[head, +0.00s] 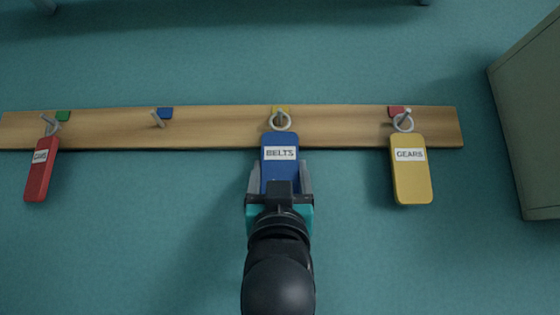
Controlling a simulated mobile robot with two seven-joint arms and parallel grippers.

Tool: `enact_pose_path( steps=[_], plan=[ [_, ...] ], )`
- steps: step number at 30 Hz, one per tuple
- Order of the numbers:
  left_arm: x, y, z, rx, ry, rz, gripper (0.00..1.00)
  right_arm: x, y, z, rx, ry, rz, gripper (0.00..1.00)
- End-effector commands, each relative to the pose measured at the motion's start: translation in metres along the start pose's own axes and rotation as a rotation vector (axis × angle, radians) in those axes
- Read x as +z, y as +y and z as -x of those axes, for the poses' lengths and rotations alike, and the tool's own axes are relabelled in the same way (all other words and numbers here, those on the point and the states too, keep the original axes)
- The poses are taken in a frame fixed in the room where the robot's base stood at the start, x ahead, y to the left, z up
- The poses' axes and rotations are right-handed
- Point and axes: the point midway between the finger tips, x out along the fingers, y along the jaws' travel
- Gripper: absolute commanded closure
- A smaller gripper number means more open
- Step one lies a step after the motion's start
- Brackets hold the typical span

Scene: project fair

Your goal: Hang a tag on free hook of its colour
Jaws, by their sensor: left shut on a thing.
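A wooden rail (205,122) carries several hooks, each by a coloured patch. A blue tag (281,172) labelled BELTS is held by its lower end in my left gripper (280,188), which is shut on it. The blue tag's ring (282,121) is at the hook by the yellow patch (280,108); I cannot tell whether it is around the hook. The hook (157,118) by the blue patch (166,113) is bare. My right gripper is not in view.
A red tag (40,178) hangs at the hook by the green patch (63,115). A yellow tag (411,182) labelled GEARS hangs at the hook by the red patch (395,111). A grey-green box-like object (530,120) stands at the right edge.

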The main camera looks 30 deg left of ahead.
Motion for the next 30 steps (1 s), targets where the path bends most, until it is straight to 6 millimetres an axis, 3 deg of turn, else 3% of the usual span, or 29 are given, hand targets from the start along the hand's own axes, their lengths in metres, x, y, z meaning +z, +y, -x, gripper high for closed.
enact_pose_path(
  steps=[17,30],
  plan=[
    [-0.006,0.000,-0.005,0.000,0.001,0.001,0.57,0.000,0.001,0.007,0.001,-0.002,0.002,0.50],
    [-0.018,0.000,0.006,-0.001,0.003,0.001,0.57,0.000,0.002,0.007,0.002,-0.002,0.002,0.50]
  ],
)
